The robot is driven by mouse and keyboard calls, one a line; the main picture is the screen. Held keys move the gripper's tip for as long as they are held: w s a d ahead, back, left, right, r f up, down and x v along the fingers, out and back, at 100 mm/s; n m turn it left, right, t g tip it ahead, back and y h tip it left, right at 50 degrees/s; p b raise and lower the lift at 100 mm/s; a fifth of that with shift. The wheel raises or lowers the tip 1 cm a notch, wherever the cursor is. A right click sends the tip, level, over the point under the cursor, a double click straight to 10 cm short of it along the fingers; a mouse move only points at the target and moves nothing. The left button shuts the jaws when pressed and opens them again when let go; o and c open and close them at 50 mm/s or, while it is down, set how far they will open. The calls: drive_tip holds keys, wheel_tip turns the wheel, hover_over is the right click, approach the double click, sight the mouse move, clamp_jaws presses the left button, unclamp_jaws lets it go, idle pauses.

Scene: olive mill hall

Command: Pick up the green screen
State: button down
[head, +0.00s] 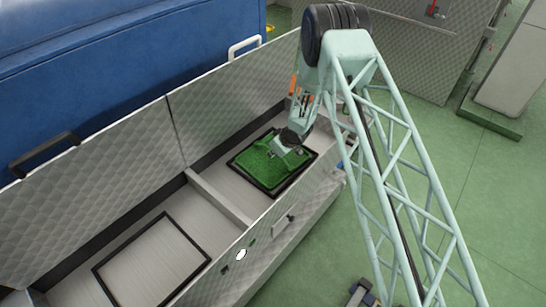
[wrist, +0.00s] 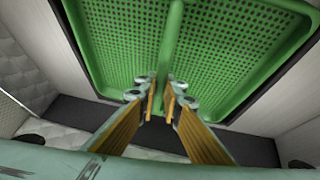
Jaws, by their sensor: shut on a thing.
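The green screen (head: 262,167) is a flat perforated panel with a raised rim. It lies in the far compartment of the metal trough, within a black frame outline (head: 289,182). In the wrist view the screen (wrist: 225,55) fills the upper middle, with a solid green bar running down its centre. My gripper (head: 291,146) is over the screen in the head view. In the wrist view its two yellow-padded fingers (wrist: 161,92) are closed on the central bar. Whether the screen is lifted off the floor of the compartment I cannot tell.
The near compartment holds an empty black frame outline (head: 153,262). A divider (head: 217,199) separates the two compartments. Quilted metal panels (head: 85,188) rise along the trough's back, with a blue machine (head: 130,65) behind. Green floor (head: 470,190) is open at right.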

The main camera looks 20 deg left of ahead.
drive_tip(key=shift+r, duration=0.15)
drive_tip(key=shift+r+p, duration=1.5)
drive_tip(key=shift+r, duration=3.45)
